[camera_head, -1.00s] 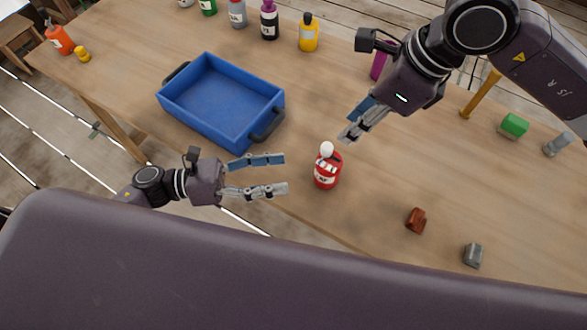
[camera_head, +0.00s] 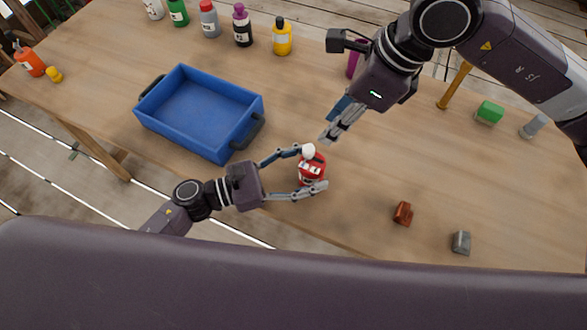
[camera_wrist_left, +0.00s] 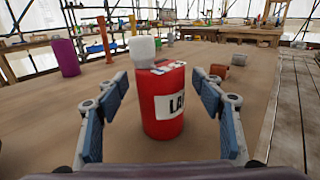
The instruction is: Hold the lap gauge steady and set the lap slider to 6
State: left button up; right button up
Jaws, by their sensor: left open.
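The lap gauge (camera_head: 311,172) is a red upright cylinder on the table, with a partly visible "LA" label in the left wrist view (camera_wrist_left: 163,105). The lap slider appears to be the white knob (camera_head: 308,151) on its top; it also shows in the left wrist view (camera_wrist_left: 142,49), at the left of a pale marked strip. The marks are too small to read. My left gripper (camera_head: 306,170) is open, with one finger on each side of the gauge. In the wrist view gaps show on both sides. My right gripper (camera_head: 335,122) hangs above and behind the gauge, apart from it; its finger opening is unclear.
A blue tray (camera_head: 152,117) stands left of the gauge. A brown block (camera_head: 403,213) and a grey block (camera_head: 461,242) lie to the right. Several bottles, including a yellow one (camera_head: 282,38), line the back. A green block (camera_head: 489,111) is far right.

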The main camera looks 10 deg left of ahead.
pick_arm(q)
jog(key=shift+w+d, duration=0.1)
jog(key=shift+d, duration=0.25)
jog(key=shift+c, duration=0.7)
